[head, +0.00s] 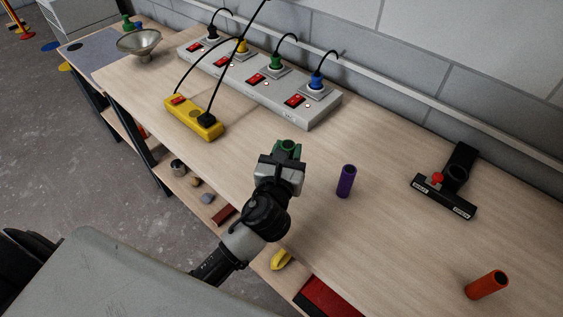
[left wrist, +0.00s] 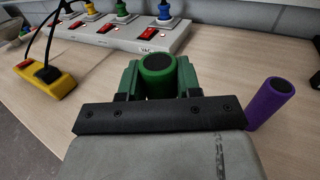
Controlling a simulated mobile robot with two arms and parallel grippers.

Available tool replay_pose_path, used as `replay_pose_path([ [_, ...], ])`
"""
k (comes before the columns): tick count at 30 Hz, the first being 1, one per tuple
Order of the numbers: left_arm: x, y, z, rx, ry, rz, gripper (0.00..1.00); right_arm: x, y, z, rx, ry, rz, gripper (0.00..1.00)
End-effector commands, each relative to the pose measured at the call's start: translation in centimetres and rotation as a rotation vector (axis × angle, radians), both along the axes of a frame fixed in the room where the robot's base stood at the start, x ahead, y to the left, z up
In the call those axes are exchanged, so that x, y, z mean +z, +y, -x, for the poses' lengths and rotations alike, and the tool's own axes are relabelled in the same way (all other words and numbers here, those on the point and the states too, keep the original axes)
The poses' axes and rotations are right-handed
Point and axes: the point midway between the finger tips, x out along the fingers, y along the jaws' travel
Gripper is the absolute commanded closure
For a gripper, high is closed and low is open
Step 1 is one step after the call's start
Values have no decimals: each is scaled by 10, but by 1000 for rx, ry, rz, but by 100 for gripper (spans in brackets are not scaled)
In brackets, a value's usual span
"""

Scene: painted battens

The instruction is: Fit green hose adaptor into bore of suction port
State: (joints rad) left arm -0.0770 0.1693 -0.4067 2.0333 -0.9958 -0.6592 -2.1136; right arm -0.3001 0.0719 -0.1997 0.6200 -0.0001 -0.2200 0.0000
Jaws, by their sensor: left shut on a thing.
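The green hose adaptor (head: 289,145) is a short tube held upright in my left gripper (head: 286,153), above the bench near its front edge. The left wrist view shows the adaptor (left wrist: 158,78) between the two green fingers, its dark round end facing up. The gripper is shut on it, and the fingers hide part of its sides. My right gripper is not in view.
A purple tube (head: 346,181) stands right of my left gripper, between it and the port. A grey socket strip (head: 262,82) and yellow socket block (head: 194,117) with cables are behind.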

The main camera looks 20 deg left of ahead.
Motion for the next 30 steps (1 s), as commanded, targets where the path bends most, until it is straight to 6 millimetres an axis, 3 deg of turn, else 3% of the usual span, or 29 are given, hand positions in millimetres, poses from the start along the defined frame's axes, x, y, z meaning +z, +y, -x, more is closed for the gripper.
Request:
replay_pose_path([
  [4, -9, 14, -3, 0, 0, 1, 90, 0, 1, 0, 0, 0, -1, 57],
  [13, -47, 15, -3, 0, 2, 2, 90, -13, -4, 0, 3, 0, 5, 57],
  [26, -53, 15, -3, -1, 0, 1, 90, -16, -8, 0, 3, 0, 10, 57],
  [27, -52, 15, -3, -1, 0, 1, 62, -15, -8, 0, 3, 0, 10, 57],
  [30, -52, 15, -3, -1, 0, 1, 47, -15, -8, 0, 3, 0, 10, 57],
])
